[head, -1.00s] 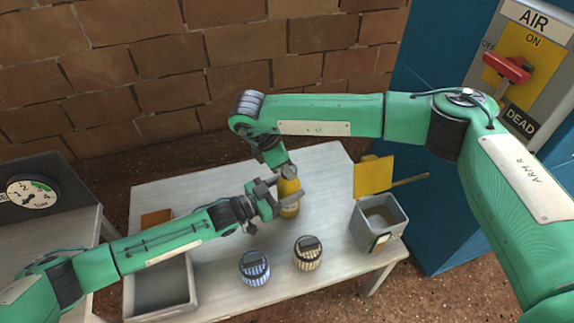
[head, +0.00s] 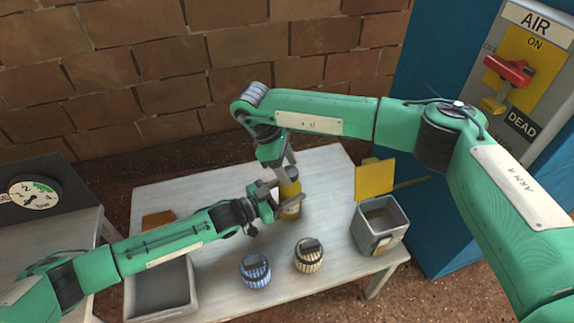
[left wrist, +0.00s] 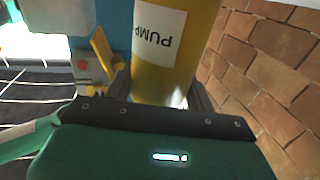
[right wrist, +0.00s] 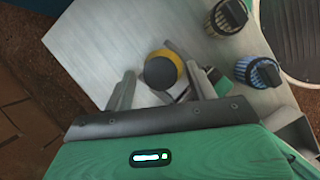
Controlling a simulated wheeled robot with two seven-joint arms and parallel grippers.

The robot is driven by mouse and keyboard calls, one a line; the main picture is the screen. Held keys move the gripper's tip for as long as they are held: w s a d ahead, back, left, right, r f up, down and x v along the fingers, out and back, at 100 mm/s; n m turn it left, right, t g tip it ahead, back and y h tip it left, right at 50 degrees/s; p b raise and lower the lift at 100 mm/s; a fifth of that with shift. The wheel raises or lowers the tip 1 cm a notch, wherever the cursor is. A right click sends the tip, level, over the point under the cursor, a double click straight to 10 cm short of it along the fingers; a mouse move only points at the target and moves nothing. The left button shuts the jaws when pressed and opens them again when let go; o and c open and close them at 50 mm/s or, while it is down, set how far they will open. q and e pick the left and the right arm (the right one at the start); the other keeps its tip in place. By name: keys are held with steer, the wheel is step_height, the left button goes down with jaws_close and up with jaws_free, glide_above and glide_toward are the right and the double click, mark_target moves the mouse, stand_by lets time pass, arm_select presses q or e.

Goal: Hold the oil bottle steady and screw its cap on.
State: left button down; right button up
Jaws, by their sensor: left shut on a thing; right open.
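The yellow oil bottle (head: 291,209) stands upright on the white table. My left gripper (head: 284,197) is shut around its body from the side. In the left wrist view the bottle (left wrist: 160,80) fills the space between the fingers, with a white label reading PUMP. A dark grey cap (head: 289,173) sits on top of the bottle; how tightly it is seated cannot be told. My right gripper (head: 286,158) points down over the cap and is open. In the right wrist view the round cap (right wrist: 160,73) lies between its spread fingers, with yellow showing around its edge.
A blue-striped jar (head: 254,271) and a cream-striped jar (head: 308,256) stand in front of the bottle. A grey bin (head: 367,236) with a yellow panel (head: 374,180) is to the right. A grey tray (head: 190,290) lies at the left front. The table's back right is clear.

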steer(key=shift+r, duration=0.1)
steer(key=shift+r, duration=2.15)
steer(key=shift+c, duration=0.3)
